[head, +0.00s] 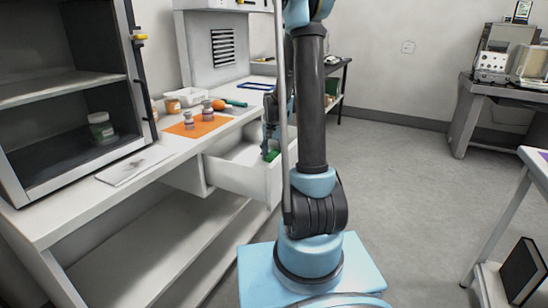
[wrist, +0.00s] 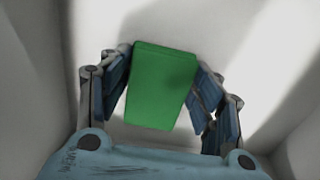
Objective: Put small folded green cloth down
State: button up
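The small folded green cloth (wrist: 160,85) is a flat green block in the wrist view, between the two fingers of my gripper (wrist: 162,80). The fingers meet its left and right edges, and no clear gap shows. In the head view, my gripper (head: 270,140) points down into the open white drawer (head: 236,178), with a bit of the green cloth (head: 273,156) at its fingertips. White drawer surfaces surround the cloth in the wrist view. Whether the cloth touches the drawer floor I cannot tell.
The drawer sticks out below the white counter (head: 60,205).

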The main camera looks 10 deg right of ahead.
aim_at(274, 156)
jog(key=shift+o, duration=0.3)
notch_tip(274, 156, up, 12)
jog(key=shift+r, duration=0.2)
dwell(0.6)
